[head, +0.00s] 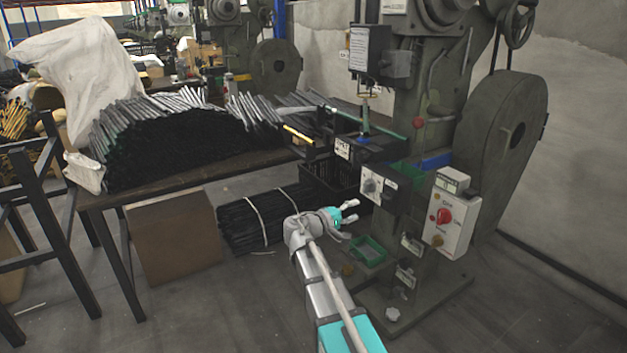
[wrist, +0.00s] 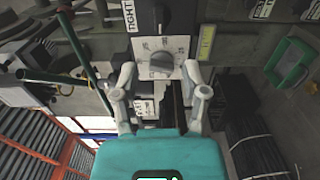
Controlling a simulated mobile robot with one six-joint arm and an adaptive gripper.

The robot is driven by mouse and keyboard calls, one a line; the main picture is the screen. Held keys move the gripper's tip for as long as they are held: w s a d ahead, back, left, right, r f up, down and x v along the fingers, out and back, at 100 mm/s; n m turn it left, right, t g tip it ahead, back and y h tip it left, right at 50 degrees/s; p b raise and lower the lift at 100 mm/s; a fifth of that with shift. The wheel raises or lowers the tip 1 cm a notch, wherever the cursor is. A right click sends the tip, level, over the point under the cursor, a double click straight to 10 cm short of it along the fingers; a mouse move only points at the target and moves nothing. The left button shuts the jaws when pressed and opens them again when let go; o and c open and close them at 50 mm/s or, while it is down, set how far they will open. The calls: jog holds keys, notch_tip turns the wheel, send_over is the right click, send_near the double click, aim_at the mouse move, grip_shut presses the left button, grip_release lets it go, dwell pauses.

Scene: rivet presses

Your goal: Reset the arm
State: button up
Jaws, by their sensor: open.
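My gripper (head: 348,212) is open and empty in the head view, held in front of the rivet press (head: 425,130), left of and below its knob panel. In the wrist view my gripper (wrist: 160,88) shows its two fingers spread apart. The knob panel (wrist: 160,58), with a grey rotary knob and a partly readable label, lies beyond and between the fingertips. The same knob panel (head: 377,188) is on the front of the press in the head view. I cannot tell the exact distance between fingertips and panel.
A control box (head: 450,215) with a red knob sits on the press at right. A green tray (head: 368,250) is low by the press base. A table (head: 190,178) holding a pile of dark rods stands left, with bundled rods (head: 250,222) beneath. Open floor lies in front.

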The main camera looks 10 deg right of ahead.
jog(key=shift+f, duration=0.1)
jog(key=s+f+m+g+y, duration=0.35)
jog(key=s+f+y, duration=0.35)
jog(key=s+f, duration=0.4)
jog(key=s+a+f+g+y, duration=0.3)
jog(key=s+a+f+y, duration=0.4)
jog(key=s+a+y, duration=0.4)
notch_tip(320, 180, up, 32)
jog(key=h+p, duration=0.1)
jog(key=p, duration=3.1)
jog(key=shift+a+m+p, duration=0.3)
jog(key=shift+m, duration=0.05)
jog(key=shift+w, duration=0.1)
